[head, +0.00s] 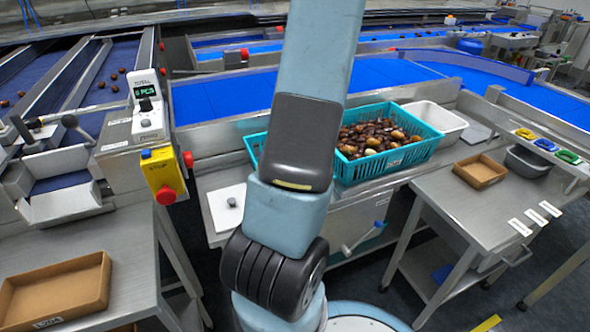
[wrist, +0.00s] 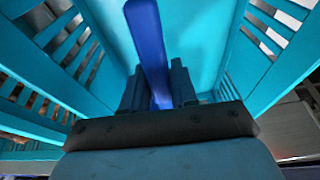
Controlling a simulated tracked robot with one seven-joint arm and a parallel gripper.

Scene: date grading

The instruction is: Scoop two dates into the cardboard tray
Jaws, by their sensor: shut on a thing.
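In the head view, my arm covers the middle and my gripper is out of sight. A teal crate (head: 392,163) full of brown dates (head: 370,137) stands right of my arm. One cardboard tray (head: 55,290) lies at the lower left and another (head: 480,171) on the right table. Both look empty.
A counter display (head: 146,92) reads "0 PCS" above a yellow stop box (head: 163,175). Several loose dates (head: 113,77) lie on the left belt.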

